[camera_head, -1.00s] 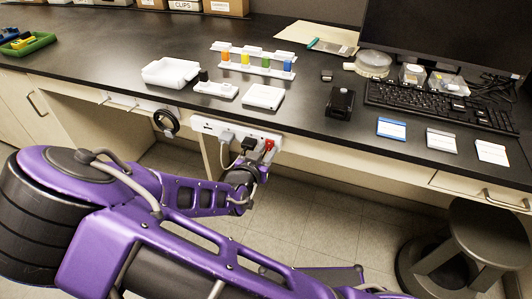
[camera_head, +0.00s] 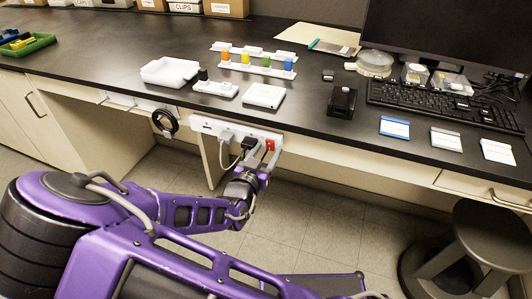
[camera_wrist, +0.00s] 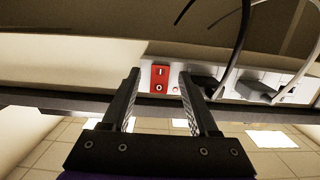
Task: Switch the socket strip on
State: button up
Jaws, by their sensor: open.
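The white socket strip (camera_head: 206,124) is fixed under the front edge of the bench. A grey plug (camera_head: 227,135) and a black plug (camera_head: 249,142) sit in it. Its red rocker switch (camera_head: 270,145) is at the strip's right end. In the wrist view the red switch (camera_wrist: 159,78) shows I and O marks, with a small reddish round spot beside it. My gripper (camera_wrist: 157,72) is open and empty, its two fingers to either side of the switch in that view. In the head view my gripper (camera_head: 259,170) is just below the strip's right end. Which side of the rocker is pressed I cannot tell.
The black plug (camera_wrist: 203,85) and its cord are close to the right finger in the wrist view. The grey plug (camera_wrist: 255,90) is farther right. The bench edge overhangs the strip. A dark stool (camera_head: 470,245) stands at the right. The floor below is clear.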

jog(key=shift+s, duration=0.1)
jog(key=p+v, duration=0.2)
jog(key=v, duration=1.5)
jog(key=shift+a, duration=0.1)
